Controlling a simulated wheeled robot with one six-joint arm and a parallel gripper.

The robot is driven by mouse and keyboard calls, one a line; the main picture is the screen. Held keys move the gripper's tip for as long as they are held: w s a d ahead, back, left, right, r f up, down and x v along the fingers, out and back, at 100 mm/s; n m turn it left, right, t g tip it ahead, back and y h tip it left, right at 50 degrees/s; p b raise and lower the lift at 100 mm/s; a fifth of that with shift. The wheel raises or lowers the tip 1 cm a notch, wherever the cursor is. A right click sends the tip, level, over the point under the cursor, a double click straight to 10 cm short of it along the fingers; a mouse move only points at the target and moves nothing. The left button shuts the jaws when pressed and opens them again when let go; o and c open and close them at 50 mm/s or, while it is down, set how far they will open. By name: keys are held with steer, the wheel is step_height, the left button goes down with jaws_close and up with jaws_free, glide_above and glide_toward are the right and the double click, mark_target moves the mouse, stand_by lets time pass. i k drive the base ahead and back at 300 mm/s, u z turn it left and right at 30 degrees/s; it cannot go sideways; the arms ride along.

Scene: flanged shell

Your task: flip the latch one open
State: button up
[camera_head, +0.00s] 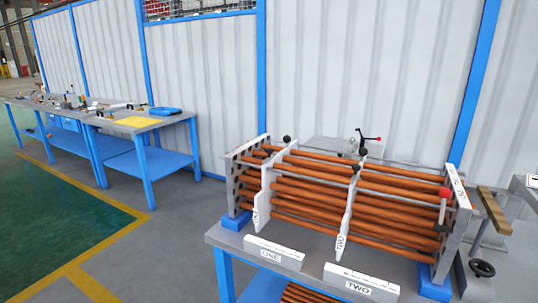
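A shell-like rack of copper-coloured tubes (310,190) stands on a grey workbench (232,240) in the head view. A white block marked ONE (273,253) lies at the bench's front left, and a block marked TWO (360,283) lies to its right. A black knob (287,139) sits at the top of the left upright plate, and another black knob (355,168) sits at the top of the middle plate. I cannot tell which part is latch one or whether it is open. My gripper is not in view.
A red-ended lever (445,192) is at the rack's right end. A black ring (482,268) lies at the right. Blue-legged tables (145,123) stand far left, with open floor between.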

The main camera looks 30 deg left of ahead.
mark_target(269, 150)
steer(key=u, duration=1.25)
steer(key=i, duration=0.85)
steer(key=z, duration=0.05)
